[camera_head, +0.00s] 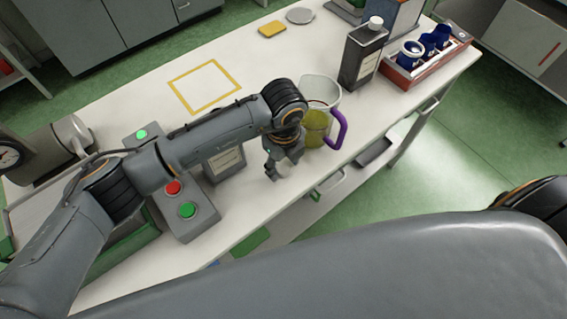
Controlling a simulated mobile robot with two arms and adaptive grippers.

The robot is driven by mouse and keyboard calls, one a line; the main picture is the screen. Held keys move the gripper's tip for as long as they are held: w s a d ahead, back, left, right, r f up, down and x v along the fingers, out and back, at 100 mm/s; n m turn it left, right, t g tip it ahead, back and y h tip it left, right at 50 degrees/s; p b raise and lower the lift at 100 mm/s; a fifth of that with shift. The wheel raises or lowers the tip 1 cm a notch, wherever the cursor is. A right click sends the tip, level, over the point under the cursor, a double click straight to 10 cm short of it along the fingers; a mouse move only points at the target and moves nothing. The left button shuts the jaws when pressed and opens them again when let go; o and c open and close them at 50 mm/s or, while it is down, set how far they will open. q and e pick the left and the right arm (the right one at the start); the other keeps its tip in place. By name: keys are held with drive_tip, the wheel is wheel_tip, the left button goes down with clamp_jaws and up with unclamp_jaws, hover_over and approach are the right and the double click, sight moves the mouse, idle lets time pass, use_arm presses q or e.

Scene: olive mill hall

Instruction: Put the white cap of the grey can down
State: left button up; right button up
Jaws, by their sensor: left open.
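A grey can (224,163) with a pale label stands on the white table behind my left forearm, which hides its top. I cannot see a white cap on it. A darker can (360,60) with a white cap (376,22) on its neck stands upright at the back right. My left gripper (279,168) is open over the table's front edge, right of the grey can and in front of a jug. I see nothing held in it. My right gripper is out of view.
The clear jug (317,122) with yellow-green liquid and purple handle stands close behind my left gripper. A control box (187,210) with buttons is left. A red crate (405,78) with blue items is at right. The yellow square outline (186,73) encloses bare table.

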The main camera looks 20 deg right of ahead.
sight(283, 169)
use_arm(q)
wheel_tip(283, 169, up, 11)
drive_tip(key=b, duration=0.2)
drive_tip(key=shift+r, duration=0.15)
drive_tip(key=shift+r, duration=0.1)
idle(0.3)
